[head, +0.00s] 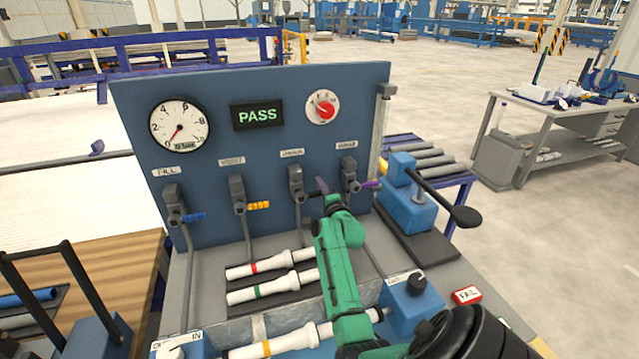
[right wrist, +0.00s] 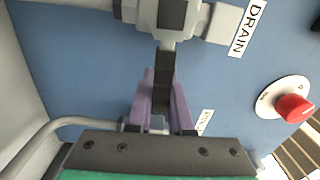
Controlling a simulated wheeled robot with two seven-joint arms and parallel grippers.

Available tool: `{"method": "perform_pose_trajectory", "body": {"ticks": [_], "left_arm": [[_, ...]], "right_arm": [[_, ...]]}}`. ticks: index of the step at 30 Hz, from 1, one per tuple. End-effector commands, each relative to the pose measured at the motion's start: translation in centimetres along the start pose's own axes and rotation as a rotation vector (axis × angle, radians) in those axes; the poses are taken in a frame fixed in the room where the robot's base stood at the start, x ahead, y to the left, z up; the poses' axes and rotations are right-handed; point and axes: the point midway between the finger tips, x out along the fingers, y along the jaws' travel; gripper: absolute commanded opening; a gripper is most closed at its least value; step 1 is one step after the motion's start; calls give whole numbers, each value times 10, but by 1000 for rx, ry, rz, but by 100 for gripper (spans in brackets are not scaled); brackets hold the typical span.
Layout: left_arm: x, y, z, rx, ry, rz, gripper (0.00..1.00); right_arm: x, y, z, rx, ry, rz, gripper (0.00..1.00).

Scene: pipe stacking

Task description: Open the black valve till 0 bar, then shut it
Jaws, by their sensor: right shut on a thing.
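The black valve (head: 296,184) is the third from the left on the blue panel. Its black lever (right wrist: 163,85) shows in the right wrist view, below the grey valve body (right wrist: 172,12) and beside the DRAIN label (right wrist: 248,28). My right gripper (head: 323,187) is shut on this lever, with a purple finger on each side of it (right wrist: 163,105). The gripper hides most of the lever in the head view. The pressure gauge (head: 180,126) has its red needle pointing to the lower left, near the bottom of its scale. My left gripper is not in view.
The green PASS display (head: 258,116) and a red knob (head: 323,106) are on the panel. White pipes (head: 270,264) lie below. A blue lever press (head: 410,205) stands right.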

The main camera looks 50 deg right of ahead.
Motion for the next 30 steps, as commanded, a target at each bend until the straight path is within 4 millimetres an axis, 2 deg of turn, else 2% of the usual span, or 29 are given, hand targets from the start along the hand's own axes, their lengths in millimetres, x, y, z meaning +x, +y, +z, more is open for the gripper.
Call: {"method": "perform_pose_trajectory", "body": {"ticks": [9,21,22,24,30], "left_arm": [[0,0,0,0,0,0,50],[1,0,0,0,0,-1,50],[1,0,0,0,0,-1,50],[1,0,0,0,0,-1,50],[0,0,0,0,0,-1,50]], "right_arm": [[0,9,0,82,-1,6,0],[-1,10,1,91,-1,7,0],[-1,10,1,91,-1,7,22],[-1,10,1,91,-1,7,49],[0,8,1,89,0,3,49]]}}
